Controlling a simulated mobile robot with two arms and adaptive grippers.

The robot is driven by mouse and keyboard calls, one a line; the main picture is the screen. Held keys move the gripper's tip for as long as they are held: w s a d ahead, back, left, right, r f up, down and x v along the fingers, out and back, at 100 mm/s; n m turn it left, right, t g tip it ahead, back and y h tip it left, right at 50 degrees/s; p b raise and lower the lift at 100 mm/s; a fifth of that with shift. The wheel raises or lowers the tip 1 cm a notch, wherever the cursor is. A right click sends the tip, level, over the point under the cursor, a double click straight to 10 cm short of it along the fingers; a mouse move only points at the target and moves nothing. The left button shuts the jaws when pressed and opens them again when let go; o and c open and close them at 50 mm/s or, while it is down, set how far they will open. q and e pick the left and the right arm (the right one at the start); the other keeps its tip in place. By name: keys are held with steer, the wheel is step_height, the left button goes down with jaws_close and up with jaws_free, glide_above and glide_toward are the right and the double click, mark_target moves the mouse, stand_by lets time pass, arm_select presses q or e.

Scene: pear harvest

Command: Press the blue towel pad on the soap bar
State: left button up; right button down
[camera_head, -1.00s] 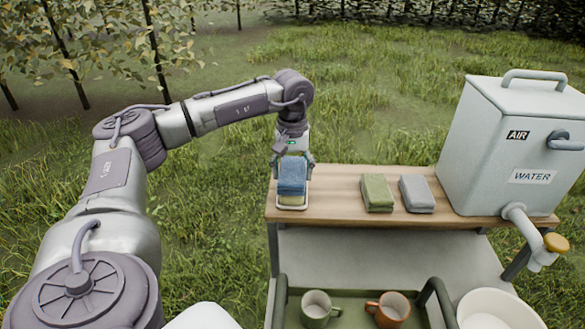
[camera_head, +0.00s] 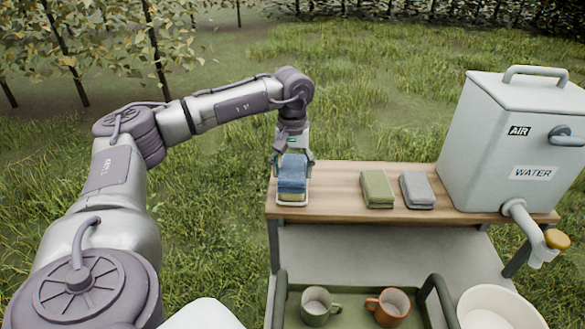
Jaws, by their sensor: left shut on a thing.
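The blue towel pad (camera_head: 292,174) is held in my left gripper (camera_head: 292,168) at the left end of the wooden table top (camera_head: 335,206). The gripper points down and its fingers are shut on the pad's two sides. Below the pad is a small white-rimmed dish (camera_head: 292,204), with a thin yellowish strip (camera_head: 291,197) between them that seems to be the soap bar. The pad hides most of the soap. I cannot tell how firmly they touch. My right gripper is not in view.
A green folded towel (camera_head: 377,189) and a grey one (camera_head: 417,190) lie to the right. A large water tank (camera_head: 490,130) with a tap (camera_head: 535,235) stands at the right end. Below are a green tray (camera_head: 350,318) with a green mug (camera_head: 318,308) and an orange mug (camera_head: 388,307), and a white basin (camera_head: 497,310).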

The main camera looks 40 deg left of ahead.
mark_target(292, 168)
arm_select(q)
steer(key=shift+f, duration=0.45)
stand_by(1.1)
steer(key=shift+r, duration=0.1)
steer(key=shift+r+p, duration=2.3)
steer(key=shift+r, duration=1.15)
steer(key=shift+f, duration=0.1)
